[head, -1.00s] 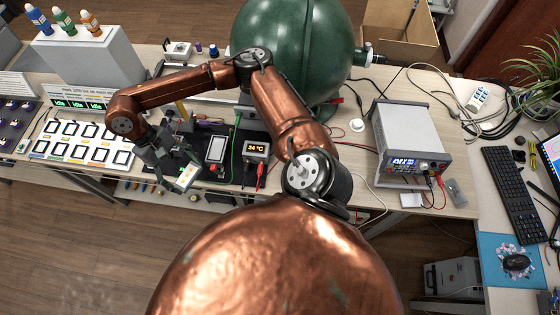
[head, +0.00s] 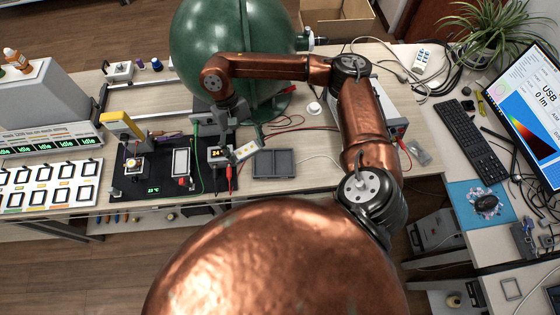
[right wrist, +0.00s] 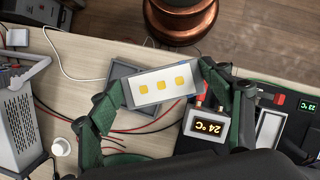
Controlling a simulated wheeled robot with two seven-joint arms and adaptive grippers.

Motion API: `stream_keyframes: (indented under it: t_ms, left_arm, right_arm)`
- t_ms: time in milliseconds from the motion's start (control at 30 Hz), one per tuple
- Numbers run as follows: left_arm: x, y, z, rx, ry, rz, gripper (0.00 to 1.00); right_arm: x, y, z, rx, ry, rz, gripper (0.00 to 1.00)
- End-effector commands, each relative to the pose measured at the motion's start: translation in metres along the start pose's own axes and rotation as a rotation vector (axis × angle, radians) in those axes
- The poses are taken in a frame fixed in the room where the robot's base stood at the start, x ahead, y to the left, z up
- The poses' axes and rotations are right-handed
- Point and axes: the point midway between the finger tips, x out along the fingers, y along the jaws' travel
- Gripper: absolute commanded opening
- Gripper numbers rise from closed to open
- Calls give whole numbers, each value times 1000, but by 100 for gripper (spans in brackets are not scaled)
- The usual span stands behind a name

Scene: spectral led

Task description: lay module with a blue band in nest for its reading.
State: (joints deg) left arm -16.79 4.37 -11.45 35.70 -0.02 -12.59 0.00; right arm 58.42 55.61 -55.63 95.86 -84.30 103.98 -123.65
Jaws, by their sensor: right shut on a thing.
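My right gripper (head: 238,139) is shut on a pale module (head: 247,150) and holds it tilted above the bench, just right of the 24 °C display box (head: 220,157). In the right wrist view the module (right wrist: 161,87) shows several yellow squares on its white face, gripped at its two ends between the green-grey fingers. A black mat (head: 150,184) carries a pale framed plate (head: 180,162) and a small fixture with a bright top (head: 135,164); which one is the nest I cannot tell. My left gripper is out of view.
A grey two-compartment tray (head: 272,164) lies right of the display box, close to the held module. A yellow device (head: 122,125) stands behind the mat. A green sphere (head: 232,40) blocks the back. Framed slots (head: 48,185) line the left.

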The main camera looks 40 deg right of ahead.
Motion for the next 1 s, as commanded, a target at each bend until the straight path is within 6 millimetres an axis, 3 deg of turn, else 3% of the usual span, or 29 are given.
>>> stream_keyframes:
  t_ms: [200,400,700,1000]
  left_arm:
    - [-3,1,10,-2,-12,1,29]
    - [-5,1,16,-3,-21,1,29]
    - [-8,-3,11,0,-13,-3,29]
    - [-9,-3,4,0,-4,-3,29]
  right_arm:
    - [47,-18,2,428,-11,-181,43]
    - [74,-37,4,908,-7,-381,43]
    - [87,-56,5,1535,-3,-643,43]
    - [84,-59,3,1904,1,-792,43]
